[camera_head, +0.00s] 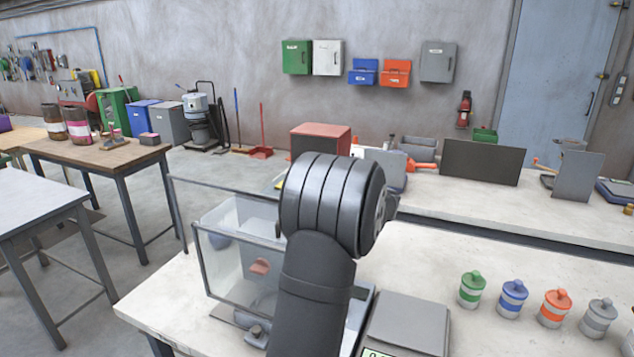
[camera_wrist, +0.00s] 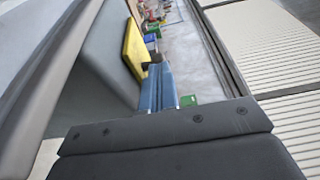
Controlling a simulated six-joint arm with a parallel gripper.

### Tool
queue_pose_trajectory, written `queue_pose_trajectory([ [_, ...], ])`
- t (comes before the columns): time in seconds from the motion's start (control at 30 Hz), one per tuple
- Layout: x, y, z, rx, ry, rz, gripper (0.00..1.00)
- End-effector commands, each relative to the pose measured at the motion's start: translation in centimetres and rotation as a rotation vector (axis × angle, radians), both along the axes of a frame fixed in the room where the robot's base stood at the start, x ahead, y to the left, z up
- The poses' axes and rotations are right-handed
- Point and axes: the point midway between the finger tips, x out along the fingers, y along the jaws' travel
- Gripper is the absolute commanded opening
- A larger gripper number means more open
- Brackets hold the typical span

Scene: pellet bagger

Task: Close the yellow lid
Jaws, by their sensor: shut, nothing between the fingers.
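The yellow lid (camera_wrist: 135,48) shows in the wrist view as a flat yellow panel against a grey body (camera_wrist: 108,55), just up and left of my fingertips. In the head view only a small yellow sliver (camera_head: 280,181) shows left of my arm, and I cannot tell if it is the lid. My gripper (camera_wrist: 158,72) has blue fingers, shut together with nothing between them. Its tips look close to the lid's lower edge; I cannot tell whether they touch it. In the head view my own arm hides the gripper.
A clear-walled box (camera_head: 225,262) stands on the white bench left of my arm. A grey scale (camera_head: 408,325) is on the right, with green, blue, orange and grey lidded jars (camera_head: 513,295) beyond it. Bench between jars and rear counter (camera_head: 460,195) is mostly clear.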

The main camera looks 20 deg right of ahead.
Motion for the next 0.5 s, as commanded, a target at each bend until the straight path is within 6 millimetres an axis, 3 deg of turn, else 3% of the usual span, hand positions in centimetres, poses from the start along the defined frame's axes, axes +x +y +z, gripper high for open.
queue_pose_trajectory([
  [0.27, -0.5, -0.1, 0.2, 0.0, -0.004, 0.007, 0.0],
  [0.5, -5.0, -3.0, 0.2, 0.001, -0.003, -0.003, 0.0],
])
